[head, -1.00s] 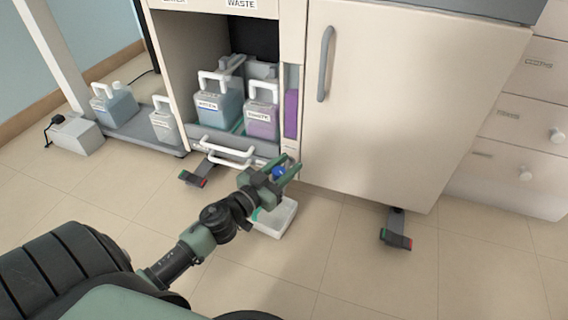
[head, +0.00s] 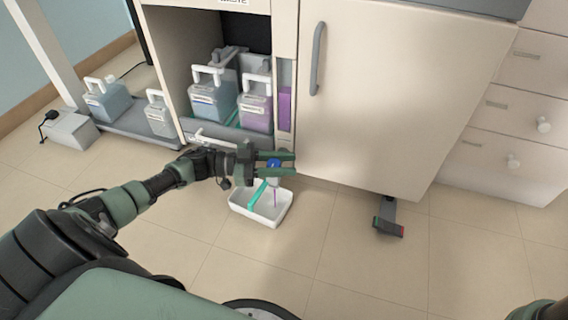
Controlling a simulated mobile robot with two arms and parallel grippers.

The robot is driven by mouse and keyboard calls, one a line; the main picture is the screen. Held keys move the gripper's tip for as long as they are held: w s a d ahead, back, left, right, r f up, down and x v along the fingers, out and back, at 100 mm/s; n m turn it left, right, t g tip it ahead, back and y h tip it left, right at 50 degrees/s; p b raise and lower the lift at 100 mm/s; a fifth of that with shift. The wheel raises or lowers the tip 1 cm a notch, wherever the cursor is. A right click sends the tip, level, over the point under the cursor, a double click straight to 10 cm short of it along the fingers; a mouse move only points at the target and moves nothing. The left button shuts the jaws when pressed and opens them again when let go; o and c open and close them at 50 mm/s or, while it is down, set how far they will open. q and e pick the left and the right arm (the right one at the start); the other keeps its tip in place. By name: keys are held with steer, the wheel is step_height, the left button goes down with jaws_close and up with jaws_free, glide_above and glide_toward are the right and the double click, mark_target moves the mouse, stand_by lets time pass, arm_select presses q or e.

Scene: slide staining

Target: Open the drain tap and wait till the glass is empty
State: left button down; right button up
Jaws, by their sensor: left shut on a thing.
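The blue drain tap (head: 273,163) sits low on the cabinet front, below the glass. My left gripper (head: 279,164) is shut on the tap, its green fingers on either side of it. A thin purple stream (head: 275,197) falls from below the tap into a white tray (head: 240,208) on the floor. The glass (head: 285,72) is a narrow upright strip in the cabinet front. Purple liquid (head: 285,108) fills its lower part, with a clear part above. My right gripper is out of view; only a bit of that arm shows at the bottom right.
Two jugs, one blue (head: 211,103) and one purple (head: 254,112), stand in the open cabinet bay. More containers (head: 107,101) stand on a low shelf at left. The front floor is clear.

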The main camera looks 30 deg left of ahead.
arm_select(q)
steer(key=shift+m+g+h+b, duration=0.45)
steer(key=shift+m+g+h, duration=0.2)
steer(key=shift+g, duration=0.35)
steer(key=shift+s+d, duration=0.1)
steer(key=shift+d, duration=0.05)
steer(key=c, duration=1)
jaws_free()
steer(key=shift+d, duration=0.1)
steer(key=p+v, duration=0.3)
steer(key=v, duration=0.5)
